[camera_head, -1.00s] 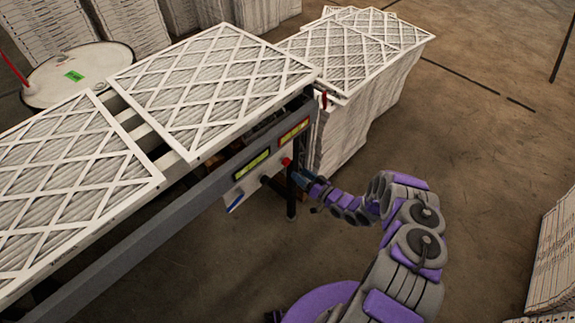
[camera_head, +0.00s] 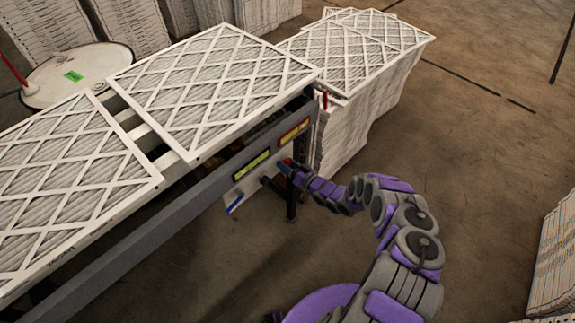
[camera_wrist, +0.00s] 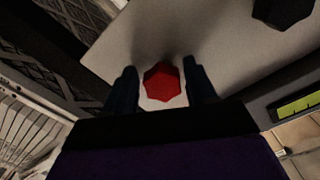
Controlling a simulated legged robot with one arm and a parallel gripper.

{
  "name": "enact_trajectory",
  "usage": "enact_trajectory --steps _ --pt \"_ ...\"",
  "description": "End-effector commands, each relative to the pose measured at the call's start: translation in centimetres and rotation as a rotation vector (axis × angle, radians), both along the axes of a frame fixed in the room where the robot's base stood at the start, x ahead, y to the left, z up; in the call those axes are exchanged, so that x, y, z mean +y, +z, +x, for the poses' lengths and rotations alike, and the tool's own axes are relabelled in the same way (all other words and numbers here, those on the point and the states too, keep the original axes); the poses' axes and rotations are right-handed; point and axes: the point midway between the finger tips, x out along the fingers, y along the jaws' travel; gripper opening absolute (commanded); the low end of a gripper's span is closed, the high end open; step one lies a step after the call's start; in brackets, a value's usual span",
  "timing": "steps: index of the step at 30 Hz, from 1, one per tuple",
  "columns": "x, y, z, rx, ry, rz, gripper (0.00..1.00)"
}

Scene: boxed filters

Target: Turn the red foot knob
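The red knob (camera_wrist: 162,82) sits on a pale panel (camera_wrist: 215,35), between the two dark fingers of my gripper (camera_wrist: 162,88) in the wrist view. A gap shows on each side of the knob, so the fingers are open around it and do not appear to touch it. In the head view, the red knob (camera_head: 287,161) is a small spot on the side panel of the conveyor frame, and my gripper (camera_head: 288,166) is right at it, partly covering it.
A black knob (camera_wrist: 283,10) is on the same panel. A yellow-green display (camera_head: 252,165) and a red display (camera_head: 294,131) are on the frame. Large filters (camera_head: 215,85) lie on top. Stacked filters (camera_head: 350,110) stand behind.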

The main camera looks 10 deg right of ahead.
Motion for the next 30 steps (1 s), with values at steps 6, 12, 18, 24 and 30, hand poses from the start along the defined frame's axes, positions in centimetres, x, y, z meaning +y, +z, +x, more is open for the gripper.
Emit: enact_trajectory --steps 6,12,18,24,30 --pt "-0.02 -0.02 0.0 0.0 0.0 0.0 0.35" --pt "-0.06 -0.05 0.03 0.001 -0.002 -0.001 0.16" --pt "-0.06 -0.12 0.06 -0.004 -0.001 -0.008 0.14" --pt "-0.1 -0.22 0.07 -0.04 -0.002 -0.06 0.14" --pt "-0.18 -0.14 0.24 -0.123 -0.003 -0.17 0.14"
